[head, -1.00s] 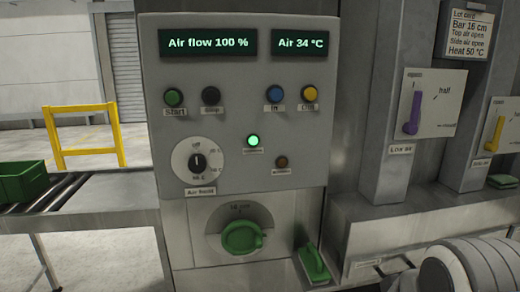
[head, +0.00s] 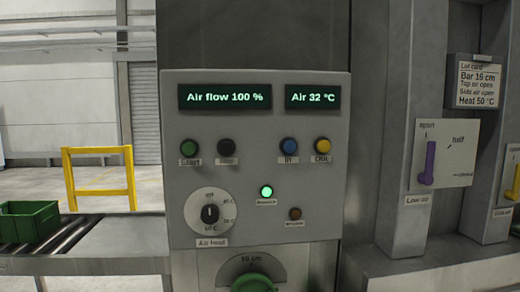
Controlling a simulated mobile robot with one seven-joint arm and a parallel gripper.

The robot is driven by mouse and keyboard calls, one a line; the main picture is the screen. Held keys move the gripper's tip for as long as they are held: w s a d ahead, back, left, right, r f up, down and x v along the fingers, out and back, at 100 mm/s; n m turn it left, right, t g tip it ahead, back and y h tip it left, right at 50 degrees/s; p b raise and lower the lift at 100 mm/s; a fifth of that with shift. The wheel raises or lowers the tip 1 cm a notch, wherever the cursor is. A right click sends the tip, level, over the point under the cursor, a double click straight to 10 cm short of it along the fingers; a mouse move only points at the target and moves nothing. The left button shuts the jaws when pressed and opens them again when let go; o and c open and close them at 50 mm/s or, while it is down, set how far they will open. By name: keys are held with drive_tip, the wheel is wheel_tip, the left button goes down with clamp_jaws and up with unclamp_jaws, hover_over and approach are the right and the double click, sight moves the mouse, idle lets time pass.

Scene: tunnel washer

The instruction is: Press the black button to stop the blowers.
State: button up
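The black button (head: 227,146) is on the upper left of the grey control panel (head: 340,185), just right of the green start button (head: 189,148). Its label below is blurred. The airflow display (head: 224,97) reads "Air flow 100 %", and the air display (head: 312,97) reads "Air 32 °C". A green lamp (head: 266,191) is lit under the buttons. A brown lamp (head: 294,214) looks unlit. My gripper is not in this view, so nothing shows it at the panel.
The air heat dial (head: 209,214) is below. A purple lever (head: 427,163) stands on the right. A green crate (head: 30,222) and a yellow barrier (head: 100,180) are at left.

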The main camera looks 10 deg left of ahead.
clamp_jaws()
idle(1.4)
